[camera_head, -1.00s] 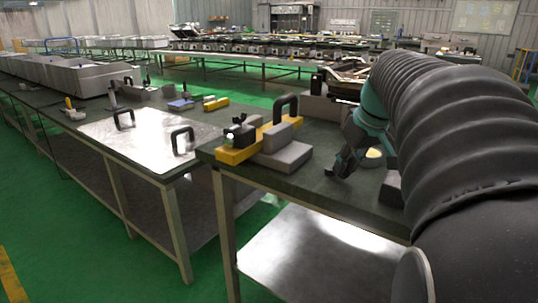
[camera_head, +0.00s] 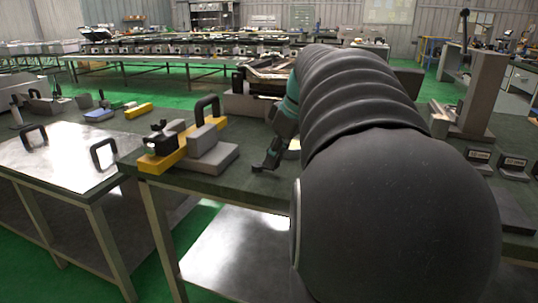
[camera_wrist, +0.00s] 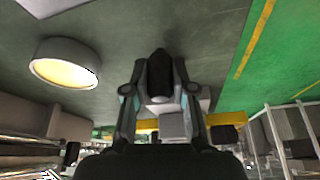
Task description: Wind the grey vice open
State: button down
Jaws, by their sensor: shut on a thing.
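What looks like the grey vice is a pair of grey blocks (camera_head: 203,141) on a flat grey base (camera_head: 218,162), beside a yellow bar (camera_head: 160,166) on the near bench. My gripper (camera_head: 266,165) is low over the bench, just right of the grey base. In the wrist view my gripper (camera_wrist: 160,72) is shut on a small dark piece (camera_wrist: 160,78), with a finger on each side. I cannot tell whether this piece belongs to the vice. A grey block (camera_wrist: 175,126) and the yellow bar (camera_wrist: 225,118) show beyond the fingers.
A round pale-topped dish (camera_wrist: 65,64) lies on the bench left of my gripper in the wrist view. A black handle (camera_head: 208,105) stands behind the grey blocks. A tall grey column (camera_head: 485,90) stands at right. A metal-topped bench (camera_head: 70,155) is at left.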

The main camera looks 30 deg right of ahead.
jog(key=c, duration=0.9)
grip_release()
jog(key=shift+c, duration=0.2)
jog(key=shift+r, duration=0.1)
jog(key=v, duration=1.2)
